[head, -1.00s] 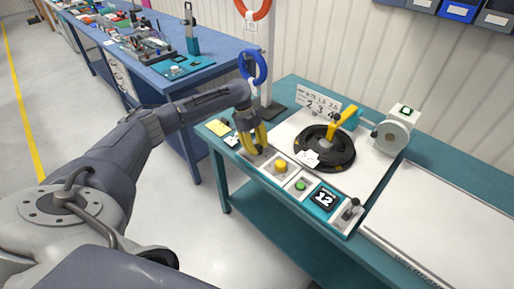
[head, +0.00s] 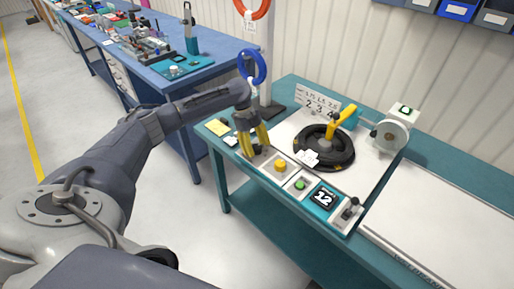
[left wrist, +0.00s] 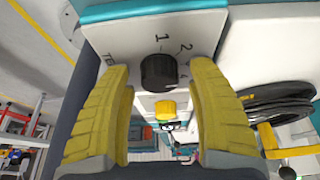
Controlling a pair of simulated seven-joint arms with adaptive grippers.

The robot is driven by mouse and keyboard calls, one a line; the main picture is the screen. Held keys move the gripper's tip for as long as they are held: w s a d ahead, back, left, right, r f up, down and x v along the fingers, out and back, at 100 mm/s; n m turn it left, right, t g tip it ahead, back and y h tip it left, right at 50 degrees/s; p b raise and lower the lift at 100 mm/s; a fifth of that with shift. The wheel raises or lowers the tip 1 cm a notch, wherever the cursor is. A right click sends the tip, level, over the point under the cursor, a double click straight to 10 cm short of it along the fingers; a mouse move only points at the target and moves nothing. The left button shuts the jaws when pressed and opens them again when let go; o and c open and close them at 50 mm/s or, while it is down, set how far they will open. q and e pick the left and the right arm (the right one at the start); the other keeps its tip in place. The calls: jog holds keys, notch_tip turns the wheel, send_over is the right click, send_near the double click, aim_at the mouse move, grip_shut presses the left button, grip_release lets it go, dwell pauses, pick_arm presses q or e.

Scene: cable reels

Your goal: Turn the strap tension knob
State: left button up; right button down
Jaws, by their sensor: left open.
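The black strap tension knob (left wrist: 158,72) stands on a white panel marked with numbers, centred between my left gripper's fingers in the left wrist view. My left gripper (left wrist: 160,105) has its yellow fingers spread on both sides of the knob, with gaps visible. In the head view my left gripper (head: 255,146) points down at the panel's left end, and its fingers largely hide the knob. My right gripper is not in view.
Beside the knob are a yellow button (head: 280,166), a green button (head: 299,185), a display reading 12 (head: 324,198) and a small lever (head: 350,210). A black cable coil (head: 323,160) with a yellow handle (head: 340,124) lies behind. A blue ring (head: 253,67) hangs near my arm.

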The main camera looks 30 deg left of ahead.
pick_arm(q)
jog(key=s+v, duration=0.1)
jog(key=v, duration=1)
jog(key=shift+w+a+r, duration=0.2)
jog(key=shift+w+r, duration=0.2)
jog(key=shift+w, duration=0.1)
